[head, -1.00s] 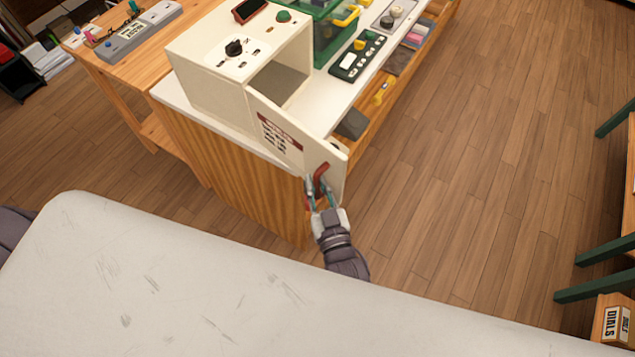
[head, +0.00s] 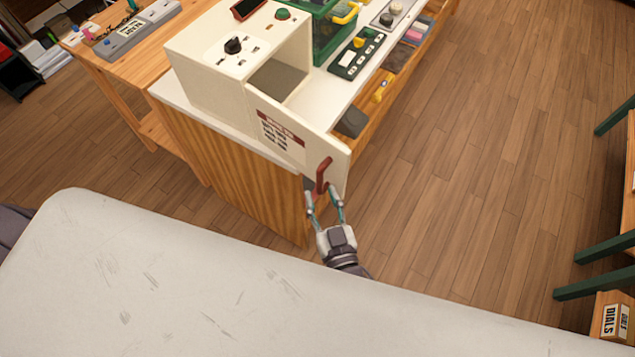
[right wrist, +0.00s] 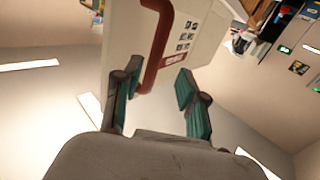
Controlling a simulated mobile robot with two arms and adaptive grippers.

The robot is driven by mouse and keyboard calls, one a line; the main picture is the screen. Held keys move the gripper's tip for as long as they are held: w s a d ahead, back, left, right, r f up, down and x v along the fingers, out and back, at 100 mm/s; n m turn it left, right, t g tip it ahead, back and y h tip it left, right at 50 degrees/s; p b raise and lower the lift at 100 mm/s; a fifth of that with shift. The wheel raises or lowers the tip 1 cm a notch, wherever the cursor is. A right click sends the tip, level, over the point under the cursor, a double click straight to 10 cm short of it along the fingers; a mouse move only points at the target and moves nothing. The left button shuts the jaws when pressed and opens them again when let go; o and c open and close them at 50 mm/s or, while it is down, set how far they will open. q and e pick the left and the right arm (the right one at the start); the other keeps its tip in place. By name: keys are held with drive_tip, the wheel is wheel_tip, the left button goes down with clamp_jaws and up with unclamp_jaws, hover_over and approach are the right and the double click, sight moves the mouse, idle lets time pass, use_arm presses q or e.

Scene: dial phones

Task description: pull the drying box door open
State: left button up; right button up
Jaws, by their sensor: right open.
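The drying box (head: 235,75) is a cream box on the white-topped counter. Its door (head: 290,137) stands open, swung out to the front right, and shows the dark inside (head: 277,80). A red handle (head: 322,174) sits near the door's free edge; it also shows in the right wrist view (right wrist: 157,45). My right gripper (head: 325,194) is open and empty, just below the handle. In the right wrist view, its fingers (right wrist: 158,92) are spread, with the handle's lower end near the left finger; whether they touch is unclear. My left gripper is not in view.
A dial panel (head: 357,55) and a green crate (head: 332,30) stand on the counter right of the box. A wooden table (head: 100,60) is at the left. Wooden floor (head: 460,180) lies clear to the right. A DIALS box (head: 610,318) is at the lower right.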

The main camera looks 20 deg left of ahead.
drive_tip(key=v, duration=0.7)
drive_tip(key=shift+s+d, duration=0.2)
drive_tip(key=shift+s, duration=0.15)
drive_tip(key=s+d+f+g+h+b, duration=0.15)
drive_tip(key=d+f, duration=0.25)
drive_tip(key=f, duration=0.6)
drive_tip(key=s+d+f+m+g+h, duration=0.1)
drive_tip(key=s+d+f+g+h, duration=0.2)
drive_tip(key=f, duration=0.8)
drive_tip(key=s+d+f+g+h+b, duration=0.1)
drive_tip(key=d+f+g, duration=0.3)
drive_tip(key=f, duration=0.6)
drive_tip(key=s+d+f+m+g+h+b, duration=0.2)
drive_tip(key=s+d+f+m+g+h, duration=0.1)
drive_tip(key=s+d+f, duration=1.3)
drive_tip(key=s+d+g+h, duration=0.1)
drive_tip(key=s+g, duration=0.1)
drive_tip(key=shift+d+g, duration=0.25)
drive_tip(key=shift+g, duration=0.1)
drive_tip(key=shift+w+a, duration=0.1)
